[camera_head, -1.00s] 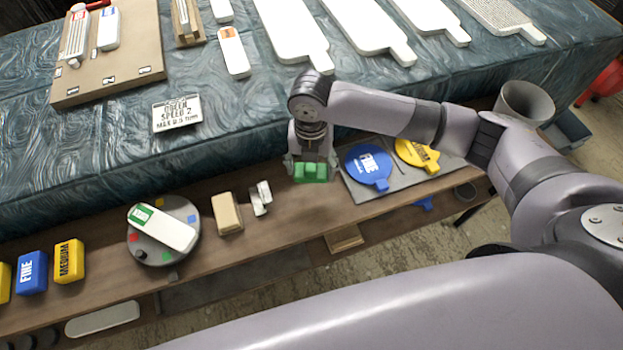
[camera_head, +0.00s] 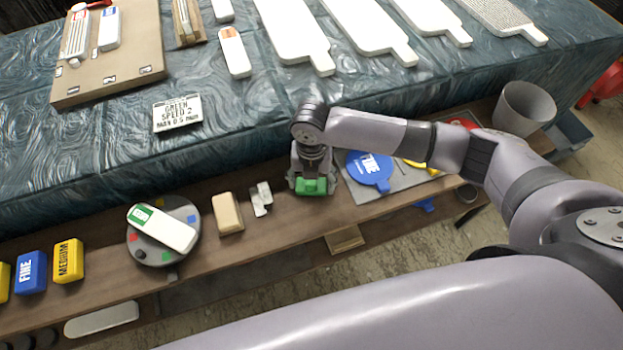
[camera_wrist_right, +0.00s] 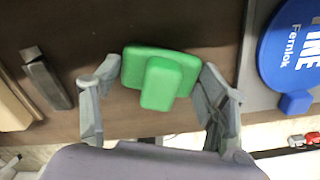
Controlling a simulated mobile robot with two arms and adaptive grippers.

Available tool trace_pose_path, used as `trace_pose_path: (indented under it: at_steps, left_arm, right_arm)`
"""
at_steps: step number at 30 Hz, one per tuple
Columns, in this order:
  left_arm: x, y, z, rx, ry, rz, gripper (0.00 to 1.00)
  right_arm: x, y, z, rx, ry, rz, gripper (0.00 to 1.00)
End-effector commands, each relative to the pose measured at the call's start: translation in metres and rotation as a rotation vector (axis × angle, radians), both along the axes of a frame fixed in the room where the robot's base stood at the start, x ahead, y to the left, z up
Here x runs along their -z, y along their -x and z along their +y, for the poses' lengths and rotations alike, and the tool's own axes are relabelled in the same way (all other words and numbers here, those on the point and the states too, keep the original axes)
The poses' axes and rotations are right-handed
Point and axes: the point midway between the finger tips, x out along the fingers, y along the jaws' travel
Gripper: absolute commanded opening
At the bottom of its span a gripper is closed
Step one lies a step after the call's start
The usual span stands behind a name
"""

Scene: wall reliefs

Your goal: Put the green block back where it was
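The green block (camera_head: 314,187) has a raised knob on top and sits low over the front of the wooden shelf, left of the blue paddle. My right gripper (camera_head: 313,182) is above it, with one finger on each side. In the right wrist view the block (camera_wrist_right: 160,72) lies between the fingertips (camera_wrist_right: 160,75), close against its side edges, with the knob towards the palm. The gripper looks shut on the block. Its underside is hidden, so contact with the shelf cannot be told. My left gripper is not in view.
The blue paddle (camera_head: 368,171) lies on a grey mat (camera_head: 362,195) to the right. Left are metal pieces (camera_head: 261,198), a tan block (camera_head: 227,214) and a round grey disc (camera_head: 153,253).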

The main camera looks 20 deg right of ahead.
Motion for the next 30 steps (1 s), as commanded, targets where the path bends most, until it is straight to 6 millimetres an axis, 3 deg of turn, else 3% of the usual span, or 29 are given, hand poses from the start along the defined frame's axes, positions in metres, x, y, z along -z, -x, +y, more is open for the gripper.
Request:
trace_pose_path:
  at_steps: [7,19,23,30]
  left_arm:
    - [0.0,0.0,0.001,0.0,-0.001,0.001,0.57]
    - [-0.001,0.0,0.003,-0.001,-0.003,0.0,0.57]
    - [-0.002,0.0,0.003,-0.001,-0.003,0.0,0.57]
    - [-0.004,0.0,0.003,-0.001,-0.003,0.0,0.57]
  right_arm:
    - [0.0,0.0,0.0,0.0,0.0,0.0,0.86]
    - [-0.007,0.0,0.0,0.0,-0.002,-0.002,0.86]
    - [-0.027,-0.001,0.0,0.0,-0.002,-0.004,0.86]
    - [-0.079,-0.001,0.001,-0.002,-0.002,-0.004,0.86]
